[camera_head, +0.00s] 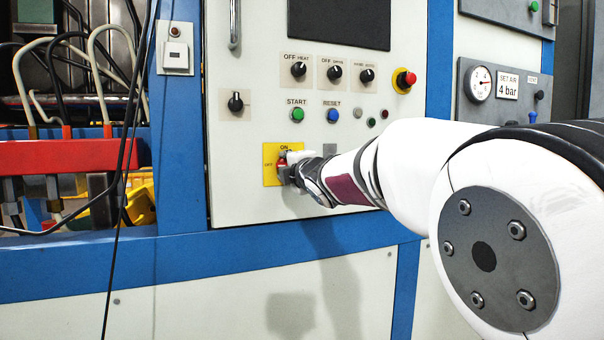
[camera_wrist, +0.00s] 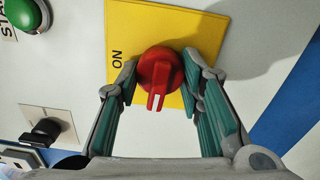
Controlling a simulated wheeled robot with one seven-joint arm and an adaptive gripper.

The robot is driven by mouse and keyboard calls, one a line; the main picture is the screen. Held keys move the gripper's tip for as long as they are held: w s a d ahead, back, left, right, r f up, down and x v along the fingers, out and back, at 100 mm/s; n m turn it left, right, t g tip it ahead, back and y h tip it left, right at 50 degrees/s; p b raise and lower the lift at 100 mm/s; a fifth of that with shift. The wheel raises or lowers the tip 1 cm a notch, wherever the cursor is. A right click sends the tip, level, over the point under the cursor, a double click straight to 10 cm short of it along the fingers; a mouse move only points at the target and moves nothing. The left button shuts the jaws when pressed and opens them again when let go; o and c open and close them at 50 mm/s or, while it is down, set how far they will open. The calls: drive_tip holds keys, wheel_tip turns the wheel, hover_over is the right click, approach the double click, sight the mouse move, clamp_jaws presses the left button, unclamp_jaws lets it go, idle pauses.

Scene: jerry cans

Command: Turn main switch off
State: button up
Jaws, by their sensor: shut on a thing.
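The main switch is a red rotary knob (camera_wrist: 160,76) on a yellow plate (camera_wrist: 150,30). In the wrist view its white mark points down, away from the sideways ON label and toward what is the plate's left side in the head view. The yellow plate also shows in the head view (camera_head: 269,168), with ON at the top and OFF at the left. My gripper (camera_wrist: 160,72) has its two fingers on either side of the knob, shut on it. In the head view my gripper (camera_head: 292,168) covers most of the knob.
Above the switch are a green START button (camera_head: 297,115), a blue RESET button (camera_head: 332,115) and several black rotary knobs. A red emergency button (camera_head: 404,81) sits at the upper right. Cables and a red bar (camera_head: 60,155) are at the left.

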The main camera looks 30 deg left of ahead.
drive_tip(key=shift+f+n, duration=0.1)
drive_tip(key=shift+n, duration=0.3)
drive_tip(key=o, duration=1.2)
drive_tip(key=shift+c, duration=0.2)
drive_tip(key=v, duration=1.2)
